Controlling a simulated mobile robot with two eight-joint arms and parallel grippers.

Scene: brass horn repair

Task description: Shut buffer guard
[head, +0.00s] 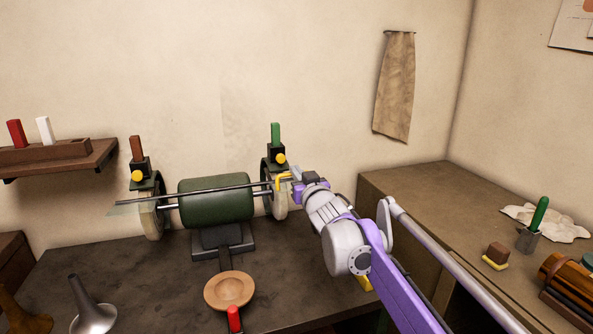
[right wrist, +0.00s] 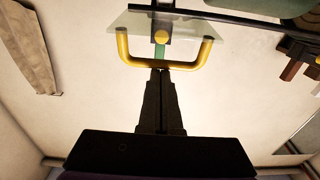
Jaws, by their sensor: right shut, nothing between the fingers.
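The buffer has a green motor body (head: 215,200) and a pale wheel at each end, the left wheel (head: 152,218) and the right wheel (head: 279,203). At the right wheel is a guard with a yellow handle (head: 283,181). In the right wrist view the guard is a clear panel (right wrist: 190,27) with a U-shaped yellow handle (right wrist: 124,46). My right gripper (right wrist: 160,73) is shut and empty, its fingertips at the handle's crossbar; I cannot tell if they touch. In the head view the right gripper (head: 297,179) is beside the right wheel. My left gripper is out of view.
A wooden dish (head: 230,290) with a red handle stands in front of the motor. A metal horn bell (head: 90,306) is at front left. A wall shelf (head: 60,160) is at left. A side bench (head: 430,185) with a green-handled tool (head: 539,213) is at right.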

